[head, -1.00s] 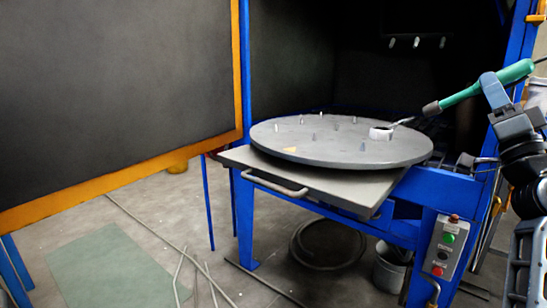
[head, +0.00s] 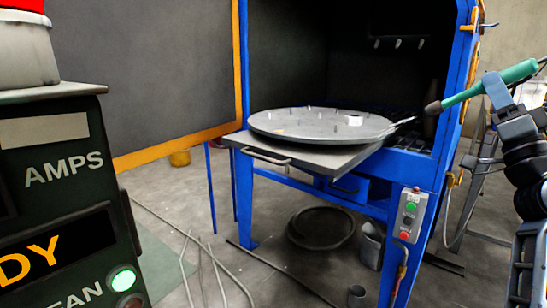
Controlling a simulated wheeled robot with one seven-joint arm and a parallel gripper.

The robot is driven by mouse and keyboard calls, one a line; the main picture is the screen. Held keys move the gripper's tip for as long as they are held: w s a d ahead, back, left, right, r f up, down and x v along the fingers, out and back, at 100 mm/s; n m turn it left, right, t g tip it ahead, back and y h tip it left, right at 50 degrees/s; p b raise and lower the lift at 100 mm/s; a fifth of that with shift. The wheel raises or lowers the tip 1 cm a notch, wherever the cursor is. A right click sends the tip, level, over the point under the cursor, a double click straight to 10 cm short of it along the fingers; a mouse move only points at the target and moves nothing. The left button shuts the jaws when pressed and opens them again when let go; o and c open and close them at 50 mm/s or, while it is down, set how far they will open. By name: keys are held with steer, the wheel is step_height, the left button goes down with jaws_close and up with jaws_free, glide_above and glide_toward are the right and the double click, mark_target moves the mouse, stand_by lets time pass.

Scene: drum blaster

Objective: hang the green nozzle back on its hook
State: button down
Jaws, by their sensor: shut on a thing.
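The green nozzle (head: 512,78) is a wand with a green grip and a dark collar at its left end, from which a thin metal tip extends left. My gripper (head: 497,92) is shut on the green grip and holds it in the air, tilted with its left end lower, in front of the blue cabinet's right side in the picture. A small hook-like bracket (head: 487,26) sticks out from the cabinet's upper right post; I cannot tell whether it is the nozzle's hook.
A dark control box (head: 62,190) stands close at the left. The open blue cabinet (head: 447,110) has a round turntable (head: 300,129) with small parts, on a pulled-out shelf. A button panel (head: 410,214) is on its front. Hoses and a bucket (head: 371,245) lie below.

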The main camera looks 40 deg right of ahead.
steer(key=shift+w+d+f, duration=0.15)
steer(key=shift+w+f, duration=0.2)
steer(key=shift+f, duration=0.15)
steer(key=shift+w+d+f, duration=0.15)
steer(key=shift+w+f, duration=0.15)
steer(key=shift+f, duration=0.15)
steer(key=w+a+f+n+t+y, duration=0.1)
steer(key=w+f+y, duration=0.3)
steer(key=f, duration=0.7)
steer(key=w+a+f+n+t+y, duration=0.1)
steer(key=w+f+t, duration=0.1)
steer(key=w+f, duration=0.7)
steer(key=w+a+f+n+t+y, duration=0.1)
steer(key=w+a+f+n+y, duration=0.2)
steer(key=a+f, duration=0.7)
steer(key=w+a+f+n+t+y, duration=0.15)
steer(key=w+a+f+y, duration=0.25)
steer(key=a+f+y, duration=0.5)
steer(key=w+a+f, duration=0.2)
steer(key=a, duration=0.6)
steer(key=w+a+f+n, duration=0.1)
steer(key=w+a, duration=0.1)
steer(key=a, duration=0.6)
steer(key=w+a+f, duration=0.2)
steer(key=w+a, duration=0.1)
steer(key=a, duration=0.5)
step_height(320, 180, up, 23)
steer(key=p, duration=2.3)
steer(key=shift+s+d+r, duration=0.15)
steer(key=shift+s+r, duration=0.05)
